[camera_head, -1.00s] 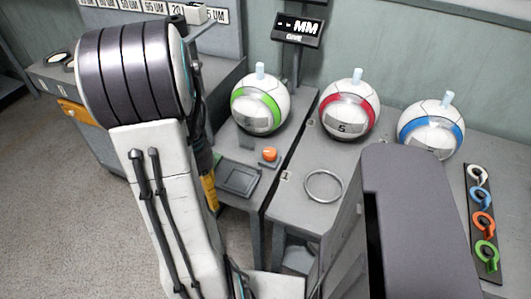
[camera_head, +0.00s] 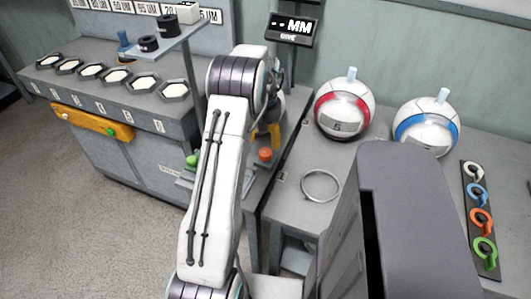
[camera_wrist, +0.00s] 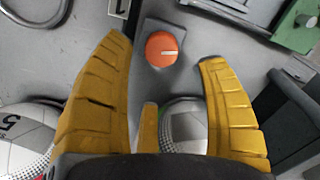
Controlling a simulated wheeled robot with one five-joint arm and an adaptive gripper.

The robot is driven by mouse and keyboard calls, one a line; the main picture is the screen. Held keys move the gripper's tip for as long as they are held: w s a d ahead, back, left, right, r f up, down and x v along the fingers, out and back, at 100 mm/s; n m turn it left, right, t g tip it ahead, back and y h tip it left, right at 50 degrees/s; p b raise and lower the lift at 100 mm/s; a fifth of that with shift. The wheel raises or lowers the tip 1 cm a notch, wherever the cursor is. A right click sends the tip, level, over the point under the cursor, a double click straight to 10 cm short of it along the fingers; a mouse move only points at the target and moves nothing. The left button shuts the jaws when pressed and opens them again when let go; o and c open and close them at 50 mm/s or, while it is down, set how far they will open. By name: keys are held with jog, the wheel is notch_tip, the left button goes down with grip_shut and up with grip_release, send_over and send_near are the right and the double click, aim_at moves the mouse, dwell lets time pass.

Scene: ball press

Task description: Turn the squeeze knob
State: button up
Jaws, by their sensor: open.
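The squeeze knob looks to be the orange round knob (camera_head: 264,155) on a grey plate at the table's front. In the wrist view, the orange knob (camera_wrist: 161,49) has a white line across its top. My gripper (camera_head: 266,138) is over the table just behind the knob, partly hidden by my arm in the head view. In the wrist view my gripper (camera_wrist: 165,47) is open, with yellow fingers spread to either side of the knob. No contact with the knob shows. A white ball (camera_wrist: 184,130) lies beyond the fingers.
A red-banded ball (camera_head: 345,107) and a blue-banded ball (camera_head: 429,126) stand at the right. A metal ring (camera_head: 320,185) and a rack of coloured rings (camera_head: 480,222) lie on the right table. A grey cabinet (camera_head: 150,150) stands at the left.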

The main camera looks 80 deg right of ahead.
aim_at(264, 153)
jog(key=shift+a+f+n, duration=0.1)
jog(key=shift+f+n, duration=0.2)
jog(key=shift+f, duration=3.35)
jog(key=shift+f, duration=0.1)
jog(key=c, duration=1.2)
jog(key=shift+a+f+m, duration=0.1)
jog(key=shift+a+m, duration=0.05)
jog(key=shift+m, duration=0.45)
jog(key=m+b, duration=0.1)
jog(key=m, duration=0.2)
jog(key=shift+w+m, duration=0.1)
jog(key=shift+m, duration=0.3)
jog(key=m+b, duration=0.1)
jog(key=m, duration=0.4)
jog(key=shift+w+m, duration=0.15)
jog(key=shift+m, duration=0.15)
